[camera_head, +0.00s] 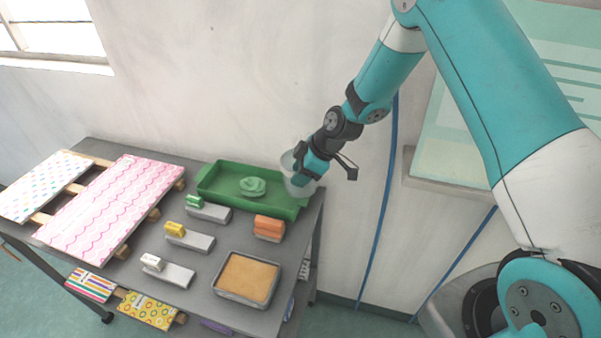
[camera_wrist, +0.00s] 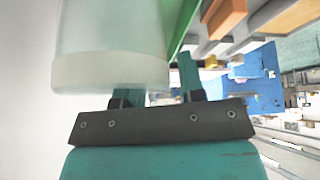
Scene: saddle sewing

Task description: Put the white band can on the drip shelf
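A pale translucent can (camera_head: 300,188) stands at the right end of the green tray, partly hidden by my gripper (camera_head: 304,174). In the wrist view the can (camera_wrist: 110,35) fills the upper left, with a paler band (camera_wrist: 108,73) around its end nearest the palm. My gripper (camera_wrist: 155,85) has its fingers apart. The right finger shows just beside the can's right side, and the left one is mostly hidden by the can. No firm grip on the can shows. I cannot tell which surface is the drip shelf.
The green tray (camera_head: 218,188) holds a green lump (camera_head: 252,186). The dark table also carries an orange block (camera_head: 268,228), a tan-filled tray (camera_head: 247,277), several grey blocks and patterned boards (camera_head: 110,208). A ledge (camera_head: 450,186) juts from the wall at right, near blue hoses (camera_head: 378,230).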

